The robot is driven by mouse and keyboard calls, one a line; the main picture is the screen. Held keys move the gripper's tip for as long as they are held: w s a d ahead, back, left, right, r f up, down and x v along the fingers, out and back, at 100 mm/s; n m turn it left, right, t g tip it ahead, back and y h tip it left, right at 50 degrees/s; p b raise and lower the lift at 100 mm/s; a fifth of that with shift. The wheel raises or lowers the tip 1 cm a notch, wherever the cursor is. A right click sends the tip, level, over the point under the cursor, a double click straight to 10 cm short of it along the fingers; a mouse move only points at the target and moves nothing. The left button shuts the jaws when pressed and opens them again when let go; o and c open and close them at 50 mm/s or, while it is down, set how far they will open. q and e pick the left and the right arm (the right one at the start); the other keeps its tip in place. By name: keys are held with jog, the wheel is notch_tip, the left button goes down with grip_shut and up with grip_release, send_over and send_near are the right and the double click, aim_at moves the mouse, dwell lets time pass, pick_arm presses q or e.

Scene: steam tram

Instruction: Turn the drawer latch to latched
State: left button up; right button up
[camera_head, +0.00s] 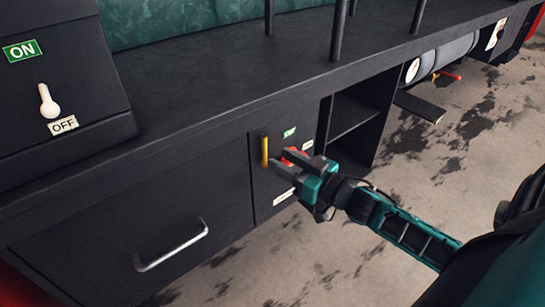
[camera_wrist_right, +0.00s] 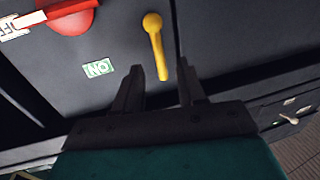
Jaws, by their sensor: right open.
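The drawer latch (camera_head: 265,150) is a yellow lever standing about upright on the dark front, just right of the seam beside the drawer (camera_head: 130,215). In the wrist view the latch (camera_wrist_right: 156,45) has a round end at the top, and its narrow end shows between my fingertips. My right gripper (camera_head: 279,160) is open, its fingers pointing at the latch from the right. In the wrist view the right gripper (camera_wrist_right: 162,72) has one finger on each side of the lever's end. I cannot tell whether either finger touches it. My left gripper is out of view.
A red knob (camera_head: 295,156) sits close behind my right gripper, under a green ON label (camera_head: 289,132). A metal drawer handle (camera_head: 171,246) sticks out at lower left. A white switch (camera_head: 47,101) is on the upper left box. An open shelf (camera_head: 350,112) lies to the right.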

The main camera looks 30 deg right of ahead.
aim_at(266, 151)
jog(key=shift+b+x, duration=0.3)
jog(key=shift+x, duration=1.75)
grip_shut()
